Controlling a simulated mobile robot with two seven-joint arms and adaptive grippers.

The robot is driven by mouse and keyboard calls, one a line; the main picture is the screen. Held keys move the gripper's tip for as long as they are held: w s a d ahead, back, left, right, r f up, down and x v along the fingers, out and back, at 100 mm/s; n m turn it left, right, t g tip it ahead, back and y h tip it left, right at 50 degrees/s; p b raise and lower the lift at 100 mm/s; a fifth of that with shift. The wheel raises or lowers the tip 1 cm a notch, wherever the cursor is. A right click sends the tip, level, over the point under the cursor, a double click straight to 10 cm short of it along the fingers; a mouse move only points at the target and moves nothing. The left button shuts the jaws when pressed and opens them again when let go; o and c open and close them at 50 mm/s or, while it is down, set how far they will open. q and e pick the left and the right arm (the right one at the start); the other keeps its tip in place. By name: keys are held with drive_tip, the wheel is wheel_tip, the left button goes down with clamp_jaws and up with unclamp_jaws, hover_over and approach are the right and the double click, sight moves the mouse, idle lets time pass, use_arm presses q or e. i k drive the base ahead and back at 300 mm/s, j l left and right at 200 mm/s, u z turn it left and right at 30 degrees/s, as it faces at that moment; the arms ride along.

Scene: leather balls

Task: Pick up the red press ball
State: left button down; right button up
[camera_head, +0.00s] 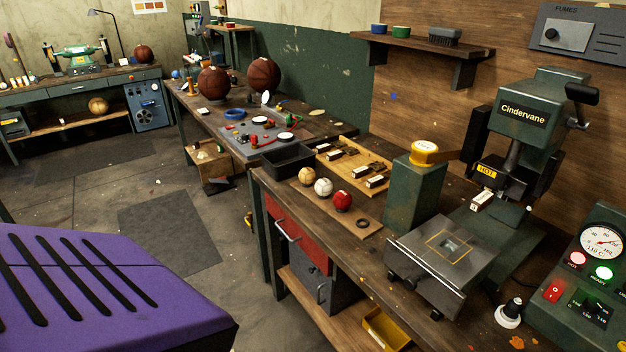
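The red press ball (343,201) sits on a flat tan board (362,225) on the near workbench. A white ball (323,187) and a tan ball (306,176) stand in a row to its left. All three look uncovered and whole. Neither of my grippers shows in the head view.
A black tray (288,158) stands behind the balls, and a wooden board with small blocks (357,166) lies behind them to the right. A green post with a yellow top (425,152) and the hot press (511,155) stand to the right. The grey floor (170,235) left of the bench is open.

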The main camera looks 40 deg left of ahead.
sight(342, 200)
drive_tip(key=u, duration=1.1)
